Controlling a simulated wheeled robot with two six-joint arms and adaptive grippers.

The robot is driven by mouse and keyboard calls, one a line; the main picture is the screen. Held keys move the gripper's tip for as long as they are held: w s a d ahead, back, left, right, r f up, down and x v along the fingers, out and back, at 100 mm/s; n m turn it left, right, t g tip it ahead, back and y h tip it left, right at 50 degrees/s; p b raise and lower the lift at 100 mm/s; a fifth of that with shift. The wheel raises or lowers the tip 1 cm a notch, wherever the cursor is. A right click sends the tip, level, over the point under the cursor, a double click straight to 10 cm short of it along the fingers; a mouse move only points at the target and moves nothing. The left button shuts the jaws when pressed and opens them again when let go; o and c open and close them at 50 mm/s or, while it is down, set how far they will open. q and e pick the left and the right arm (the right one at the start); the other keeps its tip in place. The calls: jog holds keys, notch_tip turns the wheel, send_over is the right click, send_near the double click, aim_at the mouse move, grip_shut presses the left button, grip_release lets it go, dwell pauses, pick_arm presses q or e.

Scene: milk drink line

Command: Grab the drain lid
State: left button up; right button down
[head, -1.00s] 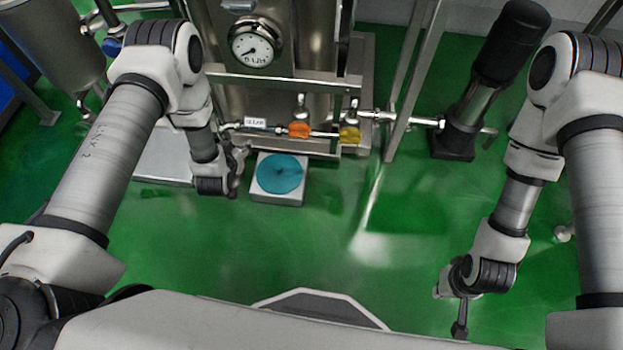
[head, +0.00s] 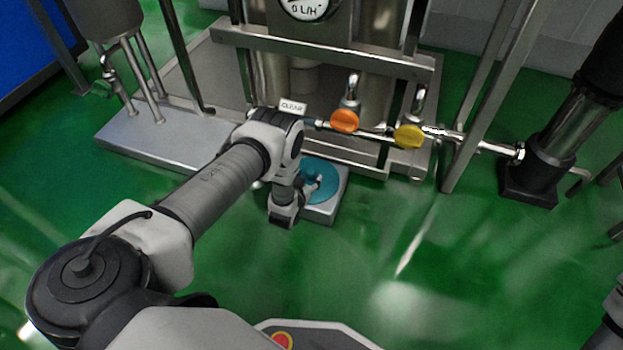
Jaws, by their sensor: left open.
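The drain lid (head: 328,188) is a round blue-teal disc on a square light-grey block on the green floor, in the middle of the head view. My left gripper (head: 314,182) is open at the left part of the lid. My left wrist hides the lid's left side, and I cannot tell whether the fingers touch it. My right gripper is out of view; only a bit of my right arm shows at the lower right edge.
A steel frame with an orange valve handle (head: 345,121) and a yellow valve handle (head: 409,136) stands just behind the lid. A grey platform (head: 150,140) lies at the left. A black-based pump (head: 530,185) stands at the right. The floor in front is clear.

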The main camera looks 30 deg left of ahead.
aim_at(309, 175)
pick_arm(q)
jog(key=b+x, duration=0.1)
jog(key=x, duration=0.2)
jog(key=shift+f, duration=0.2)
jog(key=shift+w+a+r, duration=0.1)
jog(key=shift+w, duration=0.1)
jog(key=shift+r, duration=0.1)
jog(key=shift+c, duration=0.4)
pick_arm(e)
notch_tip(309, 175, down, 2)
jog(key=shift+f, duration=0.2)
pick_arm(q)
grip_shut()
